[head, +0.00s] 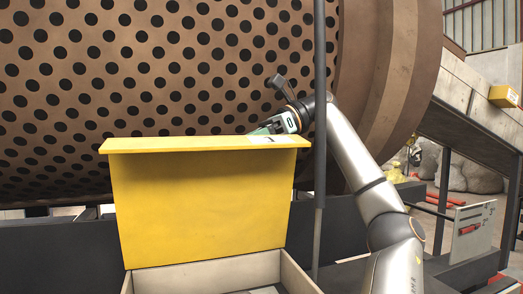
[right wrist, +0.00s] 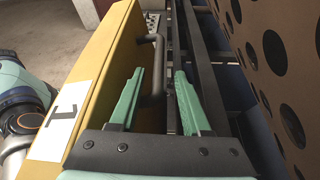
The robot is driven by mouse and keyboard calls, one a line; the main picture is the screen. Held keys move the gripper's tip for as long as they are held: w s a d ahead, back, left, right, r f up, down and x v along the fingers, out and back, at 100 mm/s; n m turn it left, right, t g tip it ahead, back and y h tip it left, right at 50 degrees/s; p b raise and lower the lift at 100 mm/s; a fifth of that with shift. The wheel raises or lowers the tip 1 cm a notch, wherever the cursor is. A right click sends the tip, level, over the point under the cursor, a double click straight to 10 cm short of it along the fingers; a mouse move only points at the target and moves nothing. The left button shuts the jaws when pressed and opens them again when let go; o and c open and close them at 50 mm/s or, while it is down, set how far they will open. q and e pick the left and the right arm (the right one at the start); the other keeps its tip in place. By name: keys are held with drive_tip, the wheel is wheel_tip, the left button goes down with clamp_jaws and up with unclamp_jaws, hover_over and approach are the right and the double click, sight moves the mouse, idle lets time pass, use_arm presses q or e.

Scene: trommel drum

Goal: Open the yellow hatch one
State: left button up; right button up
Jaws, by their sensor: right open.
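The yellow hatch (head: 200,205) stands as an upright panel with a flat yellow ledge along its top, in front of the perforated drum. In the right wrist view, the yellow ledge (right wrist: 98,75) carries a white label (right wrist: 57,128) with a "1". A dark bar handle (right wrist: 154,65) sits on the drum side of the yellow panel. My right gripper (right wrist: 159,73) is open, and the handle shows between its fingertips in the picture. I cannot tell whether they touch it. In the head view my right gripper (head: 262,129) is above the ledge's right end, partly hidden. My left gripper's fingers are out of view.
The brown drum (head: 190,60) with dark holes fills the back. A thin dark post (head: 319,150) stands right of the hatch. A grey-walled tray (head: 205,272) lies below and in front of the panel. Dark rails (right wrist: 190,60) run close beside the gripper on the drum side.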

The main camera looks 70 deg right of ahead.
drive_tip(key=s+d, duration=0.6)
drive_tip(key=shift+s+p, duration=0.2)
drive_tip(key=shift+p, duration=0.15)
